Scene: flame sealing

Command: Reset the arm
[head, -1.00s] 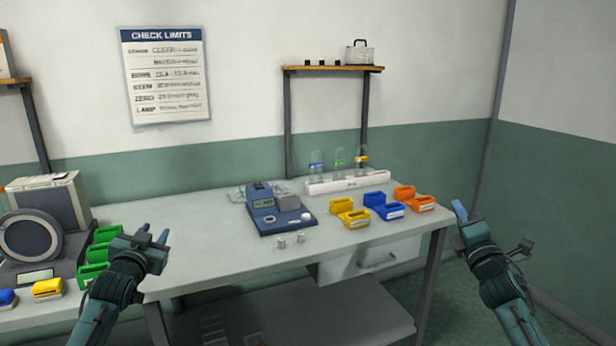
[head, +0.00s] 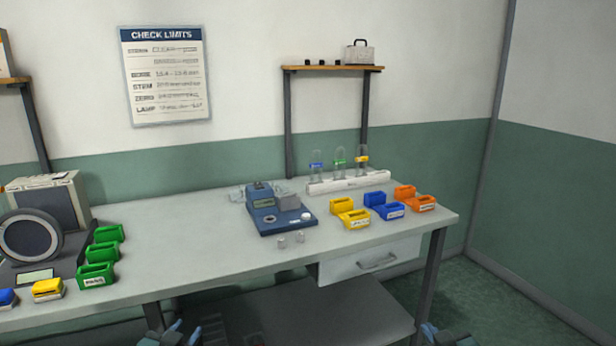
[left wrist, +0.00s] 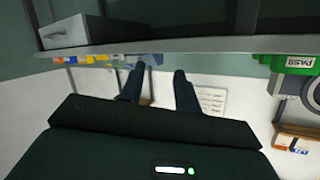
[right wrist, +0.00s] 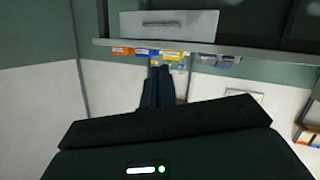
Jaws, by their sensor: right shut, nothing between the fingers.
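My left gripper (head: 184,333) shows at the bottom edge of the head view, low in front of the bench. In the left wrist view its two fingers (left wrist: 160,80) stand apart with nothing between them, so it is open. My right gripper (head: 430,333) shows only as a tip at the bottom edge of the head view, right of the drawer. In the right wrist view its fingers (right wrist: 160,76) are together and hold nothing. Both grippers are below the bench top and touch nothing that I can see. Most of both arms is out of the head view.
The bench (head: 200,262) carries a blue instrument (head: 272,213), two small metal pieces, yellow bins (head: 354,219), blue bins (head: 387,210), orange bins (head: 420,204) and a white rack (head: 348,183) with glass pieces. Green bins (head: 96,275) are at left. The drawer (head: 368,260) is closed.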

